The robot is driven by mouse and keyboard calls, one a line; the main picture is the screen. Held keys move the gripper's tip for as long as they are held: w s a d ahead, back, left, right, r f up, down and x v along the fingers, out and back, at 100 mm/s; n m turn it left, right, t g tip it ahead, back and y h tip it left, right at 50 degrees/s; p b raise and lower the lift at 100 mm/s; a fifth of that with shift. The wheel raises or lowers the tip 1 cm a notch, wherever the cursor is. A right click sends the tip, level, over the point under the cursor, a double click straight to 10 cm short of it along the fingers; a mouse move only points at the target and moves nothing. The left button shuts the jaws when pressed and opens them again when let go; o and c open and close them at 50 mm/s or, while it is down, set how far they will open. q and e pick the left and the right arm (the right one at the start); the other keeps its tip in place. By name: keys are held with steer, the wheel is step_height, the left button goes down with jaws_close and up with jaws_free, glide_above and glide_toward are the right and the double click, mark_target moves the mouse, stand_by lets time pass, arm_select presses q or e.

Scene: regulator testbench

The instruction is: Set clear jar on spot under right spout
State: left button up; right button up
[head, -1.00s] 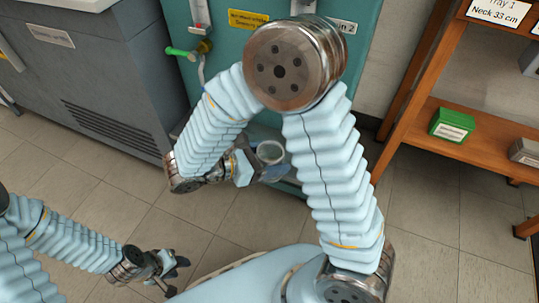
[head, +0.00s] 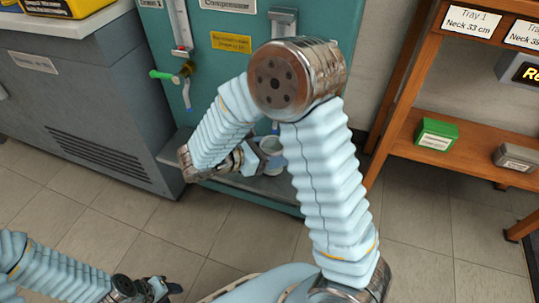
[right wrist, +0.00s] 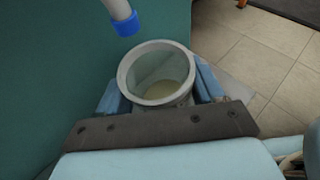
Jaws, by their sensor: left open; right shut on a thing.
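The clear jar (head: 272,150) is open-topped with a thick pale rim, and it is upright. In the right wrist view the jar (right wrist: 157,75) sits between the blue fingers of my right gripper (right wrist: 160,92), which is shut on it. The right spout (right wrist: 121,15), a pale tube with a blue tip, hangs just beyond the jar's rim, slightly left of its middle. In the head view my right gripper (head: 262,160) is at the ledge (head: 235,183) of the teal bench. I cannot tell whether the jar touches the ledge. My left gripper (head: 170,289) is open and empty, low at the left.
The teal bench (head: 340,30) has a left spout (head: 187,95) with a green handle (head: 161,74). A grey cabinet (head: 80,100) stands left. A wooden shelf (head: 480,130) with a green box (head: 437,134) stands right. The tiled floor between is clear.

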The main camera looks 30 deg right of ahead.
steer(key=shift+w+d, duration=0.15)
steer(key=shift+d, duration=0.05)
steer(key=shift+f, duration=0.45)
stand_by(0.6)
steer(key=o, duration=1.3)
steer(key=shift+c, duration=0.2)
steer(key=p+v, duration=0.1)
steer(key=v, duration=1.3)
steer(key=shift+f, duration=0.1)
